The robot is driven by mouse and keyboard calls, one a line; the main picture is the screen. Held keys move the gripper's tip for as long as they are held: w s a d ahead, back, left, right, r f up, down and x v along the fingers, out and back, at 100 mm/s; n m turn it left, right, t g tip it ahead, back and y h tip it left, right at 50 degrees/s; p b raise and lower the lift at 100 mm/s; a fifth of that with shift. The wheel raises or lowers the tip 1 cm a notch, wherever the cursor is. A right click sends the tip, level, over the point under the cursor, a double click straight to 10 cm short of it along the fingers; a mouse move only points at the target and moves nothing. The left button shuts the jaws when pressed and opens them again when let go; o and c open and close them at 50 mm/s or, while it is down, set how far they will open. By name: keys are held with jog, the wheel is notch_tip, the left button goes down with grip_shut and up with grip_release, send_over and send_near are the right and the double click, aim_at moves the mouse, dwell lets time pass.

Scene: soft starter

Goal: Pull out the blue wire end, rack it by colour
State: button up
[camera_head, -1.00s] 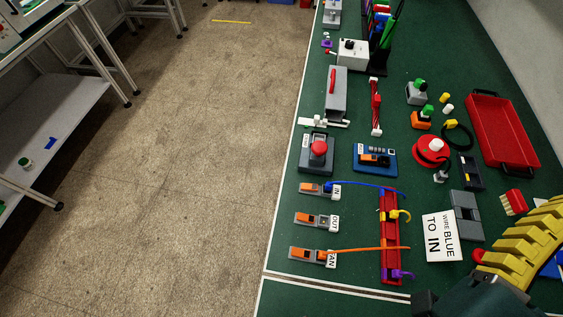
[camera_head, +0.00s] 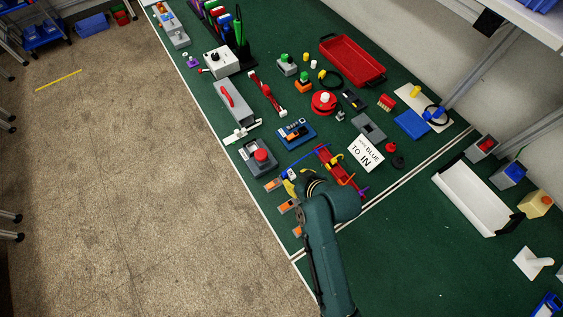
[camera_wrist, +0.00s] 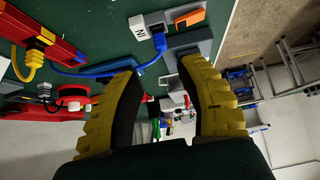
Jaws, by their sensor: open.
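The blue wire (camera_head: 308,158) runs from the IN terminal block (camera_head: 273,184) to the red rack (camera_head: 337,166). In the wrist view the blue wire (camera_wrist: 100,71) curves to its blue end (camera_wrist: 158,43), which sits at the block by the white IN label (camera_wrist: 139,31). The rack (camera_wrist: 50,45) shows there at upper left with a yellow wire (camera_wrist: 31,64) on it. My gripper (camera_head: 288,186) is over the terminal blocks; its yellow fingers (camera_wrist: 160,75) are apart and empty, close to the blue end. Whether they touch the wire cannot be told.
The OUT block (camera_head: 289,206) and FAN block (camera_head: 297,230) are beside my arm. A red-button box (camera_head: 259,158) and a blue device (camera_head: 296,133) stand behind.

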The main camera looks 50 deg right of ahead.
aim_at(285, 173)
jog(key=b+x, duration=0.7)
jog(key=x, duration=0.1)
jog(key=shift+w+f+b, duration=0.1)
jog(key=shift+f+b, duration=0.15)
jog(key=shift+b, duration=0.05)
jog(key=shift+w+f, duration=0.3)
jog(key=shift+w, duration=0.1)
jog(key=shift+c, duration=0.3)
grip_shut()
jog(key=shift+r, duration=0.1)
jog(key=shift+r+p, duration=1.65)
jog(key=shift+p, duration=0.15)
